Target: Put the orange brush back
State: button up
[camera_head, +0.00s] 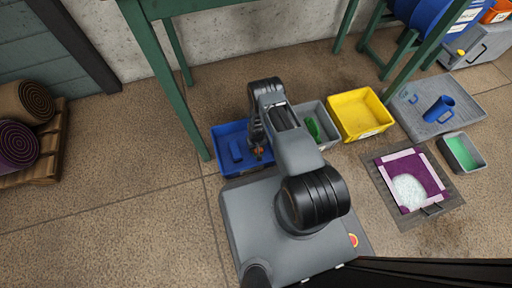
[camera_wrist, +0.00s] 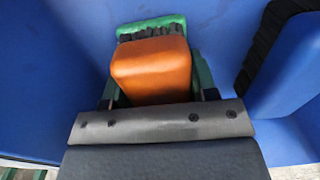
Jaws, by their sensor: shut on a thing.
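The orange brush (camera_wrist: 150,68) is between the fingers of my gripper (camera_wrist: 156,85), which is shut on it. In the head view only a small orange bit (camera_head: 259,152) shows beside my gripper (camera_head: 262,150), mostly hidden by my arm. The brush is in or just over the blue bin (camera_head: 228,169); its blue surfaces surround the brush in the wrist view. A green piece with dark bristles (camera_wrist: 150,27) shows just beyond the orange block; I cannot tell whether they touch. A blue brush (camera_head: 236,150) lies in the bin, and a blue block with black bristles (camera_wrist: 290,65) shows at right.
A grey bin (camera_head: 326,134) with a green brush (camera_head: 313,128) and a yellow bin (camera_head: 361,100) stand to the right. Farther right are a purple rug (camera_head: 428,172) with white foam, a blue jug (camera_head: 438,109) and a small green-filled tray (camera_head: 463,152). A green table leg (camera_head: 190,120) stands close left.

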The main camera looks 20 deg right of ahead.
jog(key=shift+f, duration=0.15)
jog(key=o, duration=1)
